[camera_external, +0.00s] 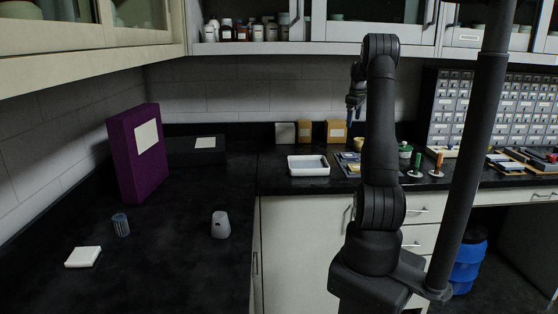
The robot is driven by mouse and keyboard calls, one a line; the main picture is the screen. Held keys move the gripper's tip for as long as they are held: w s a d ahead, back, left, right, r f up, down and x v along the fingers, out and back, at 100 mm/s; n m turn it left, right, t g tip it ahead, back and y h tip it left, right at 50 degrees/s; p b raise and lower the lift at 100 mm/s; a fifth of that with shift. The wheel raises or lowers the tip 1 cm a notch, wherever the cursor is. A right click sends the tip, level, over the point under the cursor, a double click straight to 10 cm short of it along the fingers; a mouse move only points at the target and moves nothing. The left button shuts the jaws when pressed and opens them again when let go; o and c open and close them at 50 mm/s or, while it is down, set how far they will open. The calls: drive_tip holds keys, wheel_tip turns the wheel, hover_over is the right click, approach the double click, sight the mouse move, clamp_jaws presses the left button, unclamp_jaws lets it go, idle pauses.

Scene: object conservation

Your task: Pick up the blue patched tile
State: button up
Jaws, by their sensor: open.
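My gripper (354,113) points down in the air above the back counter, at the far side of my arm. It is small and dark in this view, open, with nothing visible between its fingers. Below it, flat dark, bluish and yellowish pieces (348,160) lie on the counter just right of the white tray. My arm hides part of this group. I cannot tell which of these pieces, if any, is the blue patched tile.
A white tray (308,165) stands left of my arm. Green and orange spools (438,163) stand to its right. A purple box (138,152), a blue-grey cylinder (121,225), a white block (83,257) and a grey vessel (220,225) stand on the left counter, with bare room between.

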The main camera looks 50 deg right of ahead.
drive_tip(key=s+a+m+t+h, duration=0.1)
drive_tip(key=s+a+m, duration=0.2)
drive_tip(key=m, duration=0.5)
drive_tip(key=m+h, duration=0.1)
drive_tip(key=m, duration=0.2)
approach(349, 155)
wheel_tip(349, 155, down, 3)
drive_tip(key=shift+w+r+t, duration=0.15)
drive_tip(key=shift+r+t, duration=0.05)
drive_tip(key=shift+t, duration=0.2)
drive_tip(key=shift+d+x, duration=0.1)
drive_tip(key=shift+x, duration=1.25)
drive_tip(key=shift+d+x, duration=0.15)
drive_tip(key=shift+x, duration=1.25)
drive_tip(key=shift+r, duration=0.1)
drive_tip(key=c, duration=1.2)
drive_tip(key=shift+o, duration=0.2)
